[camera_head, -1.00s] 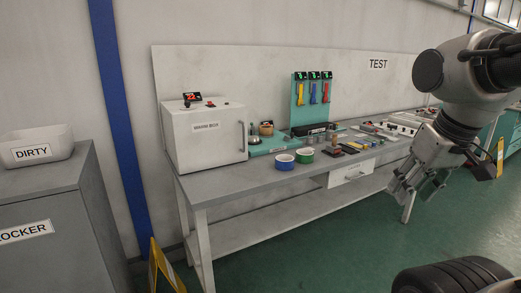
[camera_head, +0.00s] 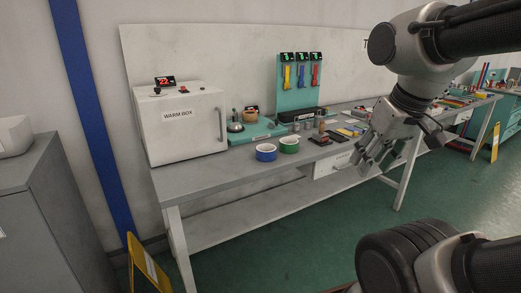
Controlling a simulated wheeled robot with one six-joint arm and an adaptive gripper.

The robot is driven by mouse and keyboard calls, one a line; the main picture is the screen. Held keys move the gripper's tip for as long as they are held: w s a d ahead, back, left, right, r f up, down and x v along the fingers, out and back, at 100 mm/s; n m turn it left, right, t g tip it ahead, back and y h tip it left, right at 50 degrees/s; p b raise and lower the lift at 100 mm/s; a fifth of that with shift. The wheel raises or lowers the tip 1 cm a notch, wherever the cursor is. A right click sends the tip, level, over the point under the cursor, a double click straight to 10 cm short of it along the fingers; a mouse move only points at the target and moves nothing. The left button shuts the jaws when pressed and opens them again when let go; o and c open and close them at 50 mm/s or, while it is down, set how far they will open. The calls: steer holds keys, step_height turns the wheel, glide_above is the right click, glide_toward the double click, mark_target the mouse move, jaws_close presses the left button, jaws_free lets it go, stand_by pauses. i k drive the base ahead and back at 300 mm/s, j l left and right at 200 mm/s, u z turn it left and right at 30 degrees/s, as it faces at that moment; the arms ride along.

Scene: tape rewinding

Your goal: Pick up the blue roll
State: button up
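The blue roll (camera_head: 266,153) sits on the grey workbench (camera_head: 215,176), near its front edge, with a pale opening on top. A green roll (camera_head: 289,146) stands just to its right. My gripper (camera_head: 368,166) hangs in the air in front of the bench, well to the right of the blue roll and apart from it. Its fingers are spread and nothing shows between them.
A white warm box (camera_head: 180,125) stands left of the rolls. Behind them are a teal plate with small tools (camera_head: 252,130) and a teal tool rack (camera_head: 299,85). Small items crowd the bench's right. A grey locker (camera_head: 30,215) and yellow floor sign (camera_head: 145,266) stand left.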

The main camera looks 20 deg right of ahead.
mark_target(266, 153)
steer(key=i+l+z, duration=0.1)
steer(key=i, duration=1.05)
